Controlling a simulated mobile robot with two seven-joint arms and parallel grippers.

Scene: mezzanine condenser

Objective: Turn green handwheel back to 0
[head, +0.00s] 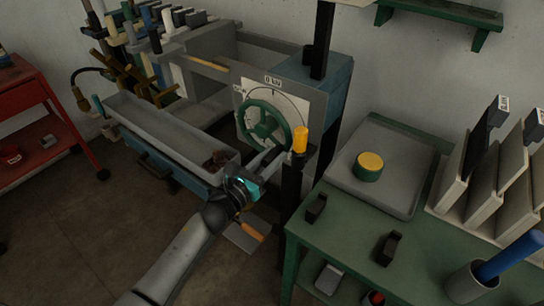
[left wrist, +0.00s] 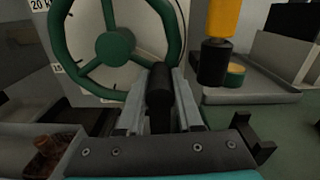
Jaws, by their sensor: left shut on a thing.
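A label above the dial starts with 0. In the left wrist view the wheel's hub and spokes (left wrist: 115,46) fill the upper left. My left gripper (head: 277,157) is at the lower right of the wheel's rim. In the left wrist view its fingers (left wrist: 160,80) are shut on a black handle (left wrist: 159,88), which stands up at the lower right of the rim. The fingers hide part of it. My right gripper is not in view.
A yellow-topped black post (head: 300,140) stands close right of the wheel. A grey trough (head: 165,133) lies to the left. The green bench (head: 350,235) at right carries a grey tray (head: 395,150) with a yellow-green round piece (head: 369,167). A red cart (head: 30,130) stands far left.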

